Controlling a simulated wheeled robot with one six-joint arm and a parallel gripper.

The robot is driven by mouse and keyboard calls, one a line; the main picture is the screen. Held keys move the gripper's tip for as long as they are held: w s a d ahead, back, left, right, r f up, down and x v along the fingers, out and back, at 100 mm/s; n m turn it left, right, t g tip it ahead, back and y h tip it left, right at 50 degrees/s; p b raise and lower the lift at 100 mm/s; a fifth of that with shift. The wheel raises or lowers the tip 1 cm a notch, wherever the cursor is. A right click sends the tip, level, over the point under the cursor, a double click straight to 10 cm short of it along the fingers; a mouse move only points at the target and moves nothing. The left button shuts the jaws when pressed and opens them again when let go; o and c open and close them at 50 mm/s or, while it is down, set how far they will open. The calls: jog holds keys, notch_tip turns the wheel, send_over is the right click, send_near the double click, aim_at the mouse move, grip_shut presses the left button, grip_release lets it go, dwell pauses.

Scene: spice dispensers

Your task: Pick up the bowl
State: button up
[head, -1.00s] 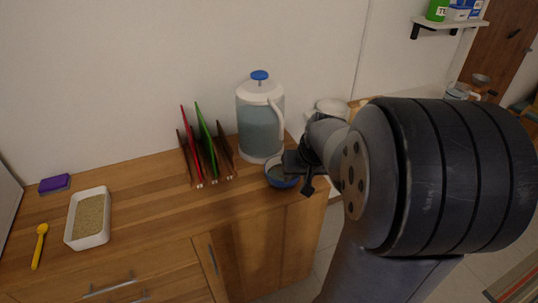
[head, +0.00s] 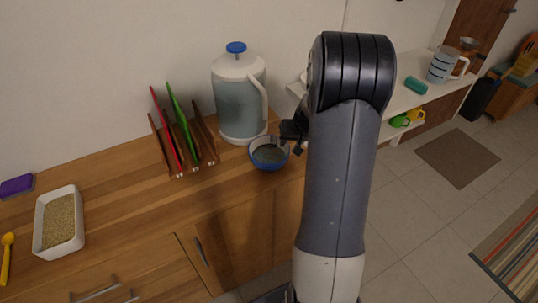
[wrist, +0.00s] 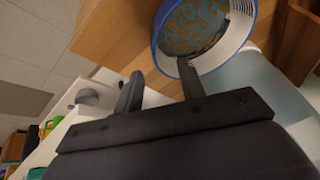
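In the wrist view the bowl (wrist: 190,28) is at the top, partly cut off. My gripper (head: 284,140) is at the bowl's right rim. In the wrist view my gripper (wrist: 159,68) has its two fingers apart. The right finger overlaps the bowl's near rim, and the left finger is outside the bowl. I cannot tell whether either finger touches it.
The water dispenser (head: 240,98) with a blue knob stands close to the bowl. A rack with red and green boards (head: 182,135) is left of it. A white tray of grains (head: 58,222), a yellow spoon (head: 7,258) and a purple sponge (head: 16,186) are farther left. The counter's front middle is clear.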

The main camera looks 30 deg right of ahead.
aim_at(288, 148)
jog(key=shift+p+x, duration=0.6)
jog(key=shift+x, duration=2)
jog(key=shift+s+f, duration=0.1)
jog(key=shift+s, duration=0.1)
grip_shut()
